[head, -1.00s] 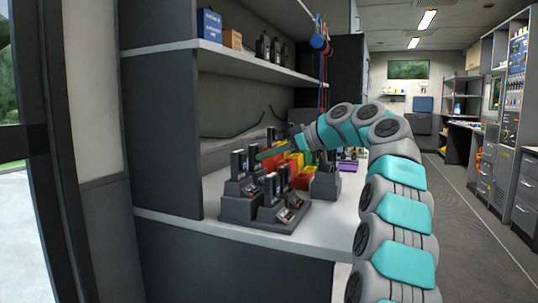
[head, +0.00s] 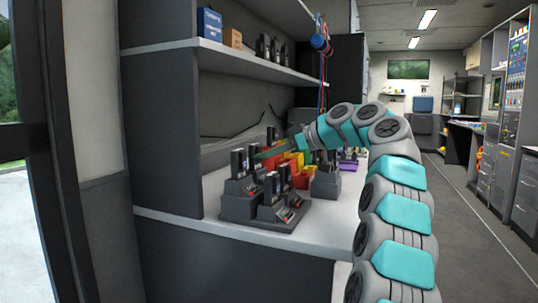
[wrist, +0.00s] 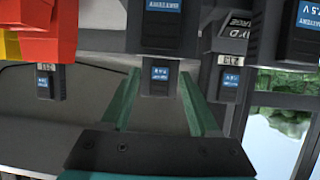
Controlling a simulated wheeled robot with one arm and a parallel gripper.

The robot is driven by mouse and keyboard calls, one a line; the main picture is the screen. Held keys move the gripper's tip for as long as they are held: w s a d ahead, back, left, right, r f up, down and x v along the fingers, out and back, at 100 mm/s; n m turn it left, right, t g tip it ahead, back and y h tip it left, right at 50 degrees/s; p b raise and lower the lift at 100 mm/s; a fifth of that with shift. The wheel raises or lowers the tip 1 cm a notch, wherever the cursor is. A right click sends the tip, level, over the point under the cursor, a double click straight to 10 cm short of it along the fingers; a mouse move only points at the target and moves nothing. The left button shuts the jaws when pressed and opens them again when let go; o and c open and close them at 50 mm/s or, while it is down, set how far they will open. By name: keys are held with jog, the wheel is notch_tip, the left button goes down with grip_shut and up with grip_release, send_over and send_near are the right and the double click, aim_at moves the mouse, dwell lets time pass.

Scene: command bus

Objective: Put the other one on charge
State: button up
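Dark chargers (head: 245,209) stand on the counter, with several black upright units seated in them, such as one at the left (head: 237,162) and one at the front (head: 269,186). My gripper (head: 266,154) reaches in from the right above them. In the wrist view its two green fingers (wrist: 158,72) are apart. A black battery with a blue label (wrist: 159,84) shows in the gap, with space on both sides; I cannot tell whether it is between the tips or beyond them. A larger labelled battery (wrist: 166,28) is closer to the camera. Small label text is blurred.
Red and yellow objects (head: 298,161) stand right behind the chargers, also in the wrist view (wrist: 40,35). A dark block (head: 325,183) and a purple tray (head: 348,166) are to the right. A shelf (head: 250,63) hangs above.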

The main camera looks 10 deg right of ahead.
jog(key=shift+o, duration=0.2)
jog(key=shift+d, duration=0.1)
jog(key=p+v, duration=0.1)
jog(key=v, duration=0.6)
jog(key=shift+s+d, duration=0.2)
jog(key=shift+s, duration=0.1)
jog(key=shift+r, duration=0.1)
